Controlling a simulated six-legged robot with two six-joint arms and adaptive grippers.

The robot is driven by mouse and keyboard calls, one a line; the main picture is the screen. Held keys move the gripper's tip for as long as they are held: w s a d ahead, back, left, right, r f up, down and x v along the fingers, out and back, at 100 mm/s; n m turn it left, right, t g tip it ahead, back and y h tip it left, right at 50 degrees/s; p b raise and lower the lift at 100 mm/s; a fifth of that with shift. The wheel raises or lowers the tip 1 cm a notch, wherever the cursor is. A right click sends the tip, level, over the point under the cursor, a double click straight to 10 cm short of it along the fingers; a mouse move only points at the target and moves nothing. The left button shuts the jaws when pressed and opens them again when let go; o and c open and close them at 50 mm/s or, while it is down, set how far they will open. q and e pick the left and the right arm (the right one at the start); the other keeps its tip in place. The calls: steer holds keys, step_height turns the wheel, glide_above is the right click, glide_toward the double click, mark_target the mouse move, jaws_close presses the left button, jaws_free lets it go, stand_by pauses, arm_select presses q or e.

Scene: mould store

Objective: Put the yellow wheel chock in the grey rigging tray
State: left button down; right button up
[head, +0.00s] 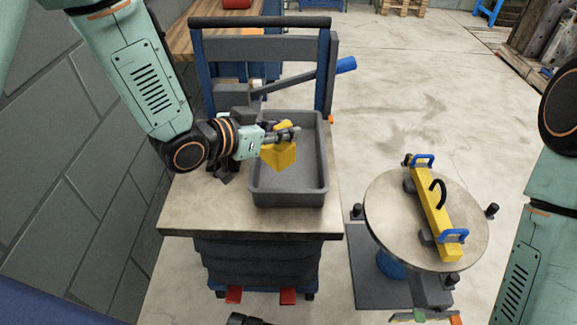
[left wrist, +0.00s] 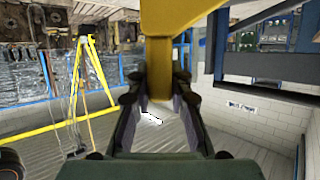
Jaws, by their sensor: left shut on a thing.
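The yellow wheel chock (head: 279,154) is held in the air by my left gripper (head: 284,136). It appears over the left part of the grey rigging tray (head: 288,195); its exact height above the tray floor is hard to judge. In the left wrist view, the yellow chock (left wrist: 182,18) fills the top middle between the fingers of my left gripper (left wrist: 156,75). The tray stands on the cart top, and the part of it that shows is empty. My right arm shows at the right edge of the head view, but its gripper is not seen.
The tray's cart (head: 255,226) has a tall blue and dark frame at the back. To the right, a round table (head: 385,232) carries a yellow bar with blue handles. A grey block wall is close on the left.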

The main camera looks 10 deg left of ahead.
arm_select(q)
steer(key=shift+n+y, duration=0.3)
steer(key=shift+y, duration=0.1)
steer(key=d+f+b, duration=0.1)
steer(key=f, duration=0.2)
steer(key=w+d+f+b, duration=0.1)
steer(key=f+b, duration=0.1)
steer(key=f, duration=0.2)
steer(key=w+d+f+b, duration=0.1)
steer(key=f+b, duration=0.1)
steer(key=f, duration=0.1)
steer(key=shift+d+f, duration=0.1)
steer(key=shift+f, duration=0.15)
steer(key=shift+r, duration=0.15)
steer(key=c, duration=1.3)
jaws_free()
steer(key=shift+f, duration=0.2)
steer(key=shift+o, duration=0.4)
steer(key=shift+r, duration=0.1)
